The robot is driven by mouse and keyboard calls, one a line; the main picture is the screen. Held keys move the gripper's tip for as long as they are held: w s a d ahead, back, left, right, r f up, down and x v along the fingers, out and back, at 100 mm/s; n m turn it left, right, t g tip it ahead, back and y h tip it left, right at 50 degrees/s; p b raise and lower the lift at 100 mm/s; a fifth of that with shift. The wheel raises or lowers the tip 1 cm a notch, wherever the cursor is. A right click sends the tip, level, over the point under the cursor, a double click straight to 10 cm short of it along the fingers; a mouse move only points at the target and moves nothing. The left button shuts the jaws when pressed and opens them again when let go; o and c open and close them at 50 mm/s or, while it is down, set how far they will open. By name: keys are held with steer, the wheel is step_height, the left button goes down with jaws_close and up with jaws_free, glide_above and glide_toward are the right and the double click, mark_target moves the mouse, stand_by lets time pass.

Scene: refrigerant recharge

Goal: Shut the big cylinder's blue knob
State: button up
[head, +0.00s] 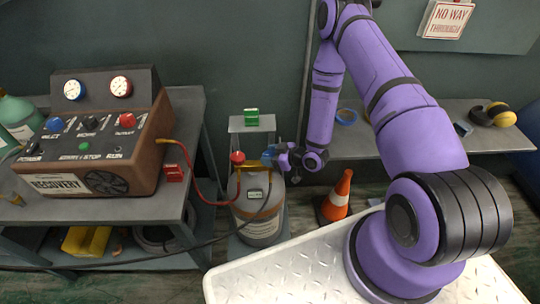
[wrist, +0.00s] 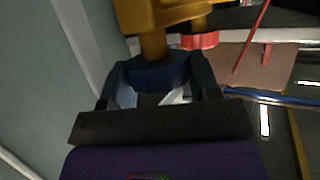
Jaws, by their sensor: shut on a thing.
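The big grey cylinder (head: 262,215) stands on a low platform between the left bench and my base. It has a yellow top fitting, which shows large in the wrist view (wrist: 155,20). The blue knob (wrist: 158,74) sits on the side of that fitting and is partly hidden by my fingers. In the head view the blue knob (head: 268,157) is small, on top of the cylinder. My gripper (wrist: 160,82) has its two dark fingers on either side of the blue knob and is shut on it. How far the knob is turned cannot be told. A red knob (head: 237,157) is also on the cylinder's top.
A red hose (head: 205,198) and a dark hose (head: 150,258) run near the cylinder. The recovery machine (head: 90,140) stands on the left bench. An orange cone (head: 340,193) is right of the cylinder. A shelf (head: 385,140) is behind my arm.

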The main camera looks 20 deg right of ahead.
steer(key=m+t+h, duration=0.1)
steer(key=m+h, duration=0.2)
steer(key=h, duration=0.1)
steer(key=m+t+h, duration=0.2)
steer(key=m+h, duration=0.1)
steer(key=m, duration=0.1)
steer(key=shift+s+a+t+h, duration=0.1)
steer(key=shift+a+t+h, duration=0.05)
steer(key=shift+t+h, duration=0.2)
steer(key=m+h, duration=0.4)
steer(key=h, duration=0.1)
steer(key=shift+m, duration=0.3)
steer(key=shift+m+g+h, duration=0.85)
steer(key=shift+m+h, duration=0.65)
steer(key=shift+h, duration=0.05)
steer(key=o, duration=0.9)
steer(key=v, duration=1)
steer(key=shift+s+a+r, duration=0.1)
steer(key=shift+s+a, duration=0.05)
steer(key=shift+a, duration=0.15)
